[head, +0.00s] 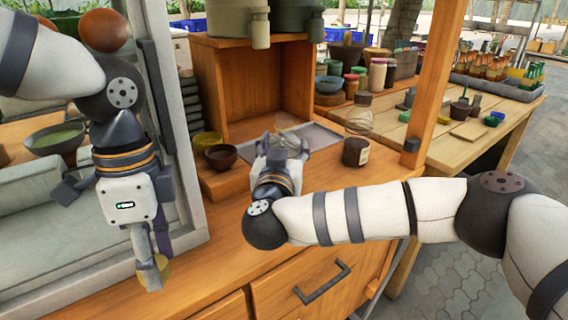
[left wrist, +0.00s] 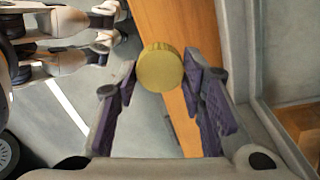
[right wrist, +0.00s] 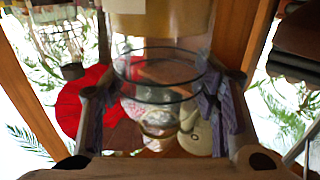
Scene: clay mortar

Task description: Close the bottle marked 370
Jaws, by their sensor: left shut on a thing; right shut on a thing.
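My left gripper (head: 155,270) points down at the left of the counter, shut on a round gold lid (left wrist: 160,67). The lid also shows in the head view (head: 163,268). My right gripper (head: 284,142) is over the tray by the wooden cabinet, shut on a clear glass vessel. The glass (right wrist: 165,78) shows between its fingers in the right wrist view, with a dark ring around it. In the head view the hand largely hides it. I cannot read the mark 370 anywhere. The gold lid and the glass are far apart.
A dark jar with a pale label (head: 355,151) and a clear glass jar (head: 360,116) stand right of my right gripper. A brown bowl (head: 221,156) and a yellow bowl (head: 206,141) are to its left. A wooden post (head: 437,75) rises at right. The front counter is clear.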

